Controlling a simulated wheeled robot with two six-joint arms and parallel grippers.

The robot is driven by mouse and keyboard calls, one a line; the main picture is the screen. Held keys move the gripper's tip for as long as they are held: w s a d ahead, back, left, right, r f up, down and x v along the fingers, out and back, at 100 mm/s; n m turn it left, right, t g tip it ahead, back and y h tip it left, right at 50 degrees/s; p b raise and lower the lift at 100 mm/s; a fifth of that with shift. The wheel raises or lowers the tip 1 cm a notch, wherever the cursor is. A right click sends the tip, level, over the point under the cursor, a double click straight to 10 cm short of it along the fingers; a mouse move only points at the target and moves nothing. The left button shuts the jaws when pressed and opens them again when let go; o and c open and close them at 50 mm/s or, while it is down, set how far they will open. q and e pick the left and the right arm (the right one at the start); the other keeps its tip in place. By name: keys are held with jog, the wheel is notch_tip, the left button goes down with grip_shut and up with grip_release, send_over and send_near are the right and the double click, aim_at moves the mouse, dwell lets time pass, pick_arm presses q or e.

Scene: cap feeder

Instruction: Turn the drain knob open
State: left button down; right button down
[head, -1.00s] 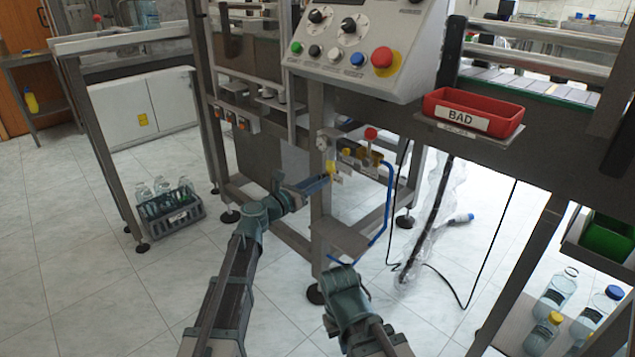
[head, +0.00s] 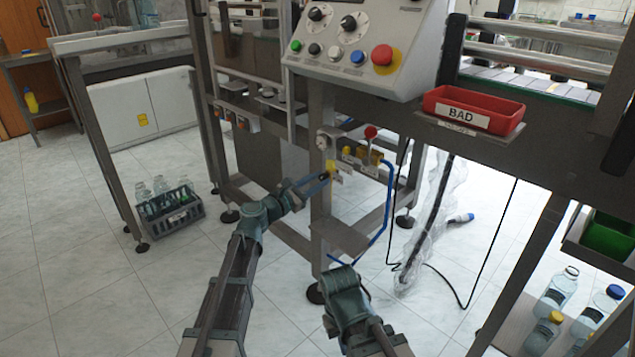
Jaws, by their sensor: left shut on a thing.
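The small yellow drain knob (head: 331,167) sits on the machine's upright post, below a small round gauge (head: 322,142). My left gripper (head: 327,177) reaches in from the left and is shut on the yellow knob at its fingertips. The fingers cover part of the knob, so its exact turn angle is hard to tell. My right arm is at the bottom centre, and its fingers are hidden from view.
A red-knobbed lever (head: 370,132) on a brass valve block and a blue hose (head: 388,205) are just right of the knob. A control panel (head: 365,45) overhangs above. A red BAD bin (head: 473,108) juts out at right. A bottle crate (head: 170,205) stands on the floor left.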

pick_arm(q)
jog(key=m, duration=0.6)
jog(key=shift+m, duration=0.3)
jog(key=m, duration=0.6)
jog(key=shift+h+b, duration=0.3)
jog(key=shift+f, duration=0.1)
jog(key=c, duration=0.6)
grip_release()
jog(key=v, duration=1.4)
jog(key=shift+w+b, duration=0.1)
jog(key=shift+b, duration=0.2)
